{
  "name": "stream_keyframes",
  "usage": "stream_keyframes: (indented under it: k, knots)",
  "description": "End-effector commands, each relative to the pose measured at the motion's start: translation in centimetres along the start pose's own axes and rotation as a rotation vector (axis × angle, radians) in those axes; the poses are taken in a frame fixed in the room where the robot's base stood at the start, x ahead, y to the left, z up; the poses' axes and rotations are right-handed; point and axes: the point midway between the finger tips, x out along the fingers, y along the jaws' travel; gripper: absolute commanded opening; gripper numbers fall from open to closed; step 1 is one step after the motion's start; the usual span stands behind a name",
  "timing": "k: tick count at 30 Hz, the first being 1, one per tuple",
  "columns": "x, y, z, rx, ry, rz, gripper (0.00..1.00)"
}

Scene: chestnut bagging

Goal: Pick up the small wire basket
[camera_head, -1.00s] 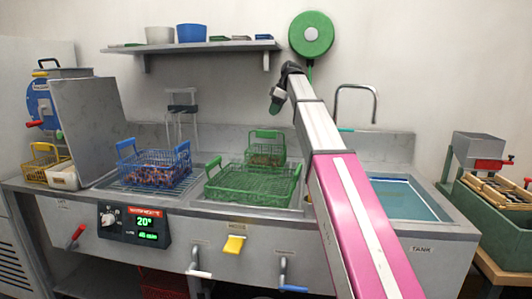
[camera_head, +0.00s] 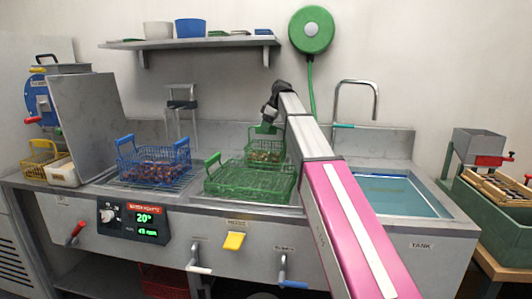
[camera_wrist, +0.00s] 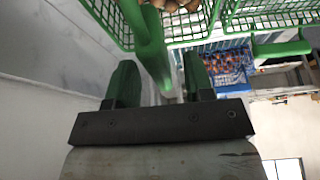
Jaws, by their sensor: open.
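The small wire basket (camera_head: 266,152) is green and holds brown chestnuts. It stands at the back of the sink counter, behind the larger green basket (camera_head: 248,184). My gripper (camera_head: 267,128) is at its upright handle in the head view, where the arm end partly hides the handle. In the wrist view my gripper (camera_wrist: 160,72) is open, with its two green fingers apart. The small basket's green handle (camera_wrist: 151,42) passes between the fingers, and its mesh (camera_wrist: 108,14) with chestnuts shows at the top. I cannot tell whether a finger touches the handle.
A blue basket (camera_head: 153,165) of chestnuts stands left of the large green basket. A yellow basket (camera_head: 42,162) is at the far left. The water tank (camera_head: 400,197) is to the right. A wall shelf (camera_head: 190,44) and tap (camera_head: 356,84) are above and behind.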

Motion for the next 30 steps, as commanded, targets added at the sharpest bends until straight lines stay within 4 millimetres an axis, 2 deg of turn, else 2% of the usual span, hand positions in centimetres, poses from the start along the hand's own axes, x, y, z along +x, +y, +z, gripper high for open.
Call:
stream_keyframes:
  k: [8, 12, 13, 23, 26, 30]
  knots:
    - [0.5, 0.0, 0.0, 0.0, 0.0, 0.001, 0.48]
    - [0.5, 0.0, 0.0, 0.0, 0.0, 0.001, 0.02]
    - [0.5, 0.0, 0.0, 0.0, 0.0, 0.001, 0.0]
    - [0.3, 0.1, -0.1, 0.0, 0.001, 0.001, 0.0]
    - [-0.5, 0.1, -0.5, 0.0, 0.001, 0.001, 0.0]
    - [-2.6, 0.2, -1.4, -0.001, 0.001, 0.003, 0.0]
